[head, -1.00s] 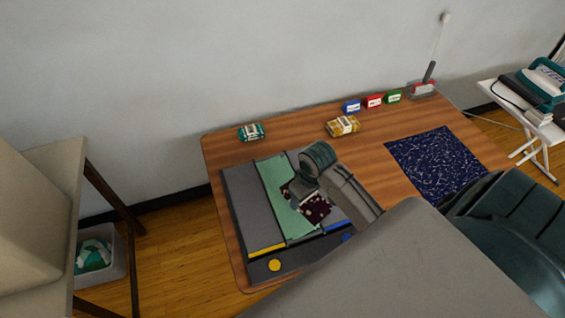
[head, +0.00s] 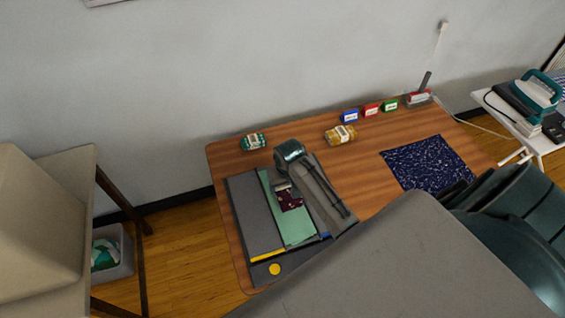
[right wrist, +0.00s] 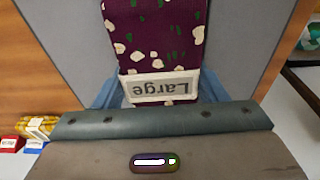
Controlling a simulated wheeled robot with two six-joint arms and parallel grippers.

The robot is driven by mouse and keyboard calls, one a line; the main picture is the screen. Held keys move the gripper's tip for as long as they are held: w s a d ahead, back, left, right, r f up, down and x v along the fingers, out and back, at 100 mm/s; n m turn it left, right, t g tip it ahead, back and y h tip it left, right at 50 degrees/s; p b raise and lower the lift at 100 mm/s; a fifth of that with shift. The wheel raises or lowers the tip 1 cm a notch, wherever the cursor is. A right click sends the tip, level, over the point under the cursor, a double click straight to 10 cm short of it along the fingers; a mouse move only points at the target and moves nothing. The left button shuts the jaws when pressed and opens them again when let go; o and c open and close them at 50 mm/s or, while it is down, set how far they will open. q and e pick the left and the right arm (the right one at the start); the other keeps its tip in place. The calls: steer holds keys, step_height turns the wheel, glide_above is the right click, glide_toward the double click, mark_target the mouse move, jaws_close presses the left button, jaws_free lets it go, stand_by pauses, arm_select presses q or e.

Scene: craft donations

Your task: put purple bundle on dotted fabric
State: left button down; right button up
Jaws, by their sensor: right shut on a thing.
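The purple bundle (head: 290,201) is dark purple cloth with pale flower shapes. In the right wrist view it shows large (right wrist: 155,35), with a white label reading "Large". My right gripper (head: 284,186) is shut on it over the grey and green board on the table; my arm hides part of it. I cannot tell how far the bundle is above the board. The likely dotted fabric (head: 428,163), a dark blue cloth with white specks, lies flat at the table's right, apart from the bundle. My left gripper is not in view.
The grey board (head: 246,205) carries a green strip (head: 297,230). Along the table's back are a teal bundle (head: 254,142), a yellow bundle (head: 341,135) and small blue, red and green cards (head: 371,110). An iron (head: 541,88) stands at far right. Bare wood separates board and blue cloth.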

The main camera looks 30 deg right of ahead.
mark_target(282, 188)
steer(key=shift+w+a, duration=0.1)
steer(key=shift+w, duration=0.6)
step_height(282, 188, down, 3)
steer(key=shift+p, duration=0.9)
steer(key=shift+f, duration=0.3)
steer(key=shift+s+f, duration=0.1)
steer(key=shift+f, duration=0.15)
steer(key=shift+s+f, duration=0.1)
steer(key=shift+f, duration=0.05)
steer(key=shift+s+f, duration=0.1)
steer(key=shift+f, duration=0.2)
steer(key=shift+c, duration=1.4)
steer(key=o, duration=1.3)
steer(key=shift+o, duration=0.2)
steer(key=shift+a, duration=0.1)
